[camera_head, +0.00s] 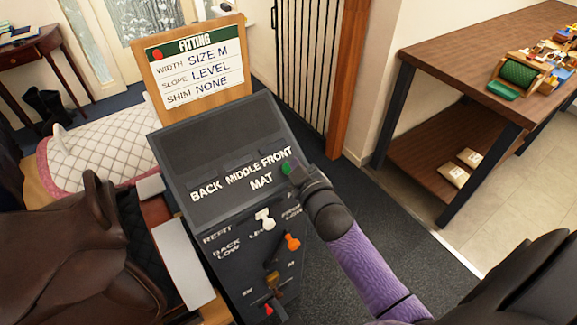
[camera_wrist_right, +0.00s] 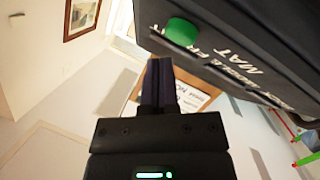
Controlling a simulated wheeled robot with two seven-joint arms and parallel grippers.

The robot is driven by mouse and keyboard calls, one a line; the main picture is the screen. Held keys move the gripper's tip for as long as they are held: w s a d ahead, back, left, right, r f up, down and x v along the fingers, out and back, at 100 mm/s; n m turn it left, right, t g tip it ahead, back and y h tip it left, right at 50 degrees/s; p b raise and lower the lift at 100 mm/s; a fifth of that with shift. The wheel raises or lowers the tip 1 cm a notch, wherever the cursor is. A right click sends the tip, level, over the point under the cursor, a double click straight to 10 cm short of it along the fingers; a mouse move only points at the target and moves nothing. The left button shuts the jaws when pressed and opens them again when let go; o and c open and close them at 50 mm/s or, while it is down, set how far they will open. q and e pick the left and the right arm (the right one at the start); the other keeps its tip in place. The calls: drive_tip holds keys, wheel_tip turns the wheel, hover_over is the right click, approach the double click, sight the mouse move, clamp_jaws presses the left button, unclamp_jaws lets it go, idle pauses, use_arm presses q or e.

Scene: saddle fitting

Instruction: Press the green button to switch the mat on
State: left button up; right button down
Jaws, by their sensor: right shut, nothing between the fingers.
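The green button (camera_head: 286,168) sits on the dark console (camera_head: 215,135), at the right end of the row by the word MAT. It shows as a round green knob (camera_wrist_right: 181,32) in the right wrist view. My right gripper (camera_head: 297,173) is right at the button in the head view and partly covers it. In the wrist view its fingers (camera_wrist_right: 157,72) are shut and empty, with their tips just below and left of the button. I cannot tell whether they touch it. The console's upper panel is dark. My left gripper is not in view.
Below the button the console has a white lever (camera_head: 264,219) and an orange lever (camera_head: 292,242). A fitting board (camera_head: 193,63) stands behind it. A brown saddle (camera_head: 65,245) and a quilted white pad (camera_head: 110,145) are left. A wooden bench (camera_head: 455,58) stands right.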

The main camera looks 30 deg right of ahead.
drive_tip(key=shift+f, duration=0.1)
drive_tip(key=shift+w+f+b, duration=0.3)
drive_tip(key=shift+f, duration=0.15)
